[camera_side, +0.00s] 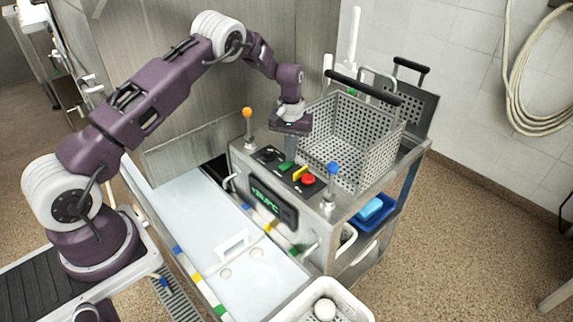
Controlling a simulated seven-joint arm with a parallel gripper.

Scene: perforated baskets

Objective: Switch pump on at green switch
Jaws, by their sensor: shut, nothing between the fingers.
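The green switch (286,167) sits on the sloping top panel of the steel machine, between a black knob (269,154) and a yellow piece (300,172). A red button (308,180) is to its right. My gripper (290,152) points down just above the green switch, with its fingers shut and empty. Whether the fingertips touch the switch I cannot tell. A green-lit display (270,200) is on the machine's front; its text is too small to read surely.
A perforated basket (350,135) stands right behind the panel. An orange-knobbed lever (247,113) and a blue-knobbed lever (332,168) rise at the panel's two ends. A white tray (322,300) is in front. A blue tub (374,211) is on the lower shelf.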

